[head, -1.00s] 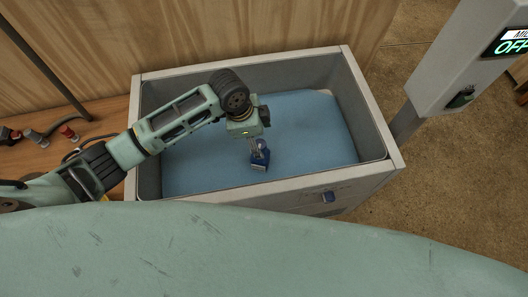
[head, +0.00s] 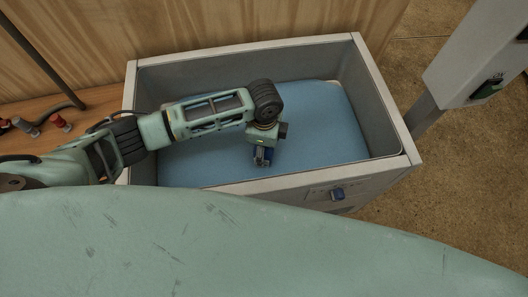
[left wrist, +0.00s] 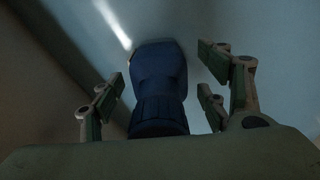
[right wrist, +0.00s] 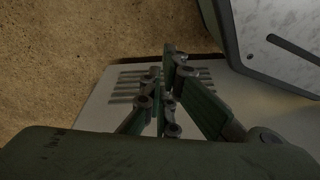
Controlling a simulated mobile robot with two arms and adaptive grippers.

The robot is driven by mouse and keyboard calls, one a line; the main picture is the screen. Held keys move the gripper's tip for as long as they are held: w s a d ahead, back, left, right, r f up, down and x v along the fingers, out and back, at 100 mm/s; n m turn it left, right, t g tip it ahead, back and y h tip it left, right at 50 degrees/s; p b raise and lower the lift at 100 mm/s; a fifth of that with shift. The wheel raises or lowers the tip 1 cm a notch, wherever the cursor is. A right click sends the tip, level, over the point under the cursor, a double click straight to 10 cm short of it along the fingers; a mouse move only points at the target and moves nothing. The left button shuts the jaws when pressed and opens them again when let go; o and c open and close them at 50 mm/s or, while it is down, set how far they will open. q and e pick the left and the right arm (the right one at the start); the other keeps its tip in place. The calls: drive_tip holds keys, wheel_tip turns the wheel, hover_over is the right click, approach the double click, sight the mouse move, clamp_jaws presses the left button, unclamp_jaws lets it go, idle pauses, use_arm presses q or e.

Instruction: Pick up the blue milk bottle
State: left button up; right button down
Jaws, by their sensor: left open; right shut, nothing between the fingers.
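The dark blue milk bottle (head: 262,156) lies in the grey crate on its light blue padded bottom, near the front wall. My left gripper (head: 263,159) is over it inside the crate. In the left wrist view the bottle (left wrist: 158,85) lies between the open fingers of the left gripper (left wrist: 165,88), with a visible gap on each side. My right gripper (right wrist: 170,75) is shut and empty in the right wrist view, over a pale surface with slots.
The crate (head: 398,105) has raised walls all around. A wooden wall (head: 230,20) stands behind. A grey post with a box (head: 465,65) stands at the right. Small red and grey items (head: 58,121) lie at the left.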

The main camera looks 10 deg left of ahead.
use_arm(q)
drive_tip(key=shift+f, duration=0.65)
use_arm(e)
drive_tip(key=shift+w+r, duration=0.3)
drive_tip(key=shift+r, duration=0.25)
use_arm(q)
drive_tip(key=shift+c, duration=0.4)
drive_tip(key=c, duration=1.4)
drive_tip(key=shift+r, duration=0.15)
